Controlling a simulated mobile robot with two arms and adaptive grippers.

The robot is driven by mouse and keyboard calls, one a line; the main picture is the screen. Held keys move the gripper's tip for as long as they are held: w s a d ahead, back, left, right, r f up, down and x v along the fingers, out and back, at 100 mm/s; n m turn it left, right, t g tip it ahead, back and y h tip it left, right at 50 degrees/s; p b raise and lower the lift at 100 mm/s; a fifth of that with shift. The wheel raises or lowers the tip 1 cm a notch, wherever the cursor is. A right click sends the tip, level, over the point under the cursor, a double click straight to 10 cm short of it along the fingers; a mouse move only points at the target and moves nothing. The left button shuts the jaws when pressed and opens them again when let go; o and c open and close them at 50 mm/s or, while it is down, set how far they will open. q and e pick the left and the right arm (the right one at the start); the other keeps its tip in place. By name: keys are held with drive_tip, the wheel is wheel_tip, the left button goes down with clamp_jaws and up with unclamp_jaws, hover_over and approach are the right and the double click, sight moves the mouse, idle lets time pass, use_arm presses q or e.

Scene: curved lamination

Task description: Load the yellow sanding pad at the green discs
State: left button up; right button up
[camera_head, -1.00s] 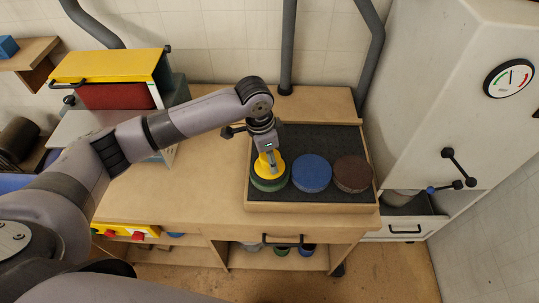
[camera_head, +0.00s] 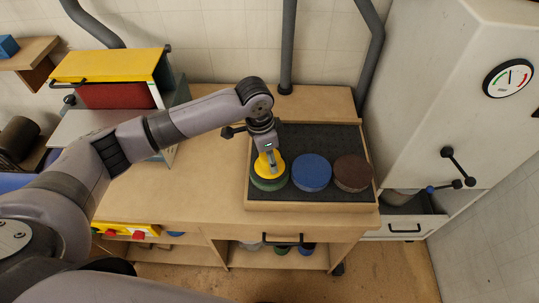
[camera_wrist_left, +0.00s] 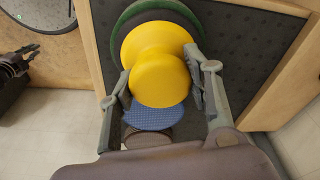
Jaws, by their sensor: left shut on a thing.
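The yellow sanding pad (camera_head: 265,170) is a round pad with a knob-like handle. It is over the green discs (camera_head: 268,184) at the left end of the tray; whether it touches them I cannot tell. My left gripper (camera_head: 268,157) comes down from above and is shut on the pad. In the left wrist view the yellow pad (camera_wrist_left: 160,75) sits between the two fingers of my left gripper (camera_wrist_left: 160,92), with the rim of the green discs (camera_wrist_left: 125,22) showing behind it.
Blue discs (camera_head: 312,173) and brown discs (camera_head: 353,173) stand to the right in the same dark-lined wooden tray (camera_head: 310,206). A yellow-topped machine (camera_head: 110,66) is at the left of the bench. A white cabinet (camera_head: 450,100) stands at the right. The bench (camera_head: 170,205) is clear left of the tray.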

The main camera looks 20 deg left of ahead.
use_arm(q)
drive_tip(key=shift+p, duration=0.3)
idle(0.6)
drive_tip(key=shift+s+f, duration=0.1)
idle(0.8)
wheel_tip(320, 180, up, 7)
drive_tip(key=p, duration=0.8)
drive_tip(key=shift+p, duration=0.4)
idle(0.4)
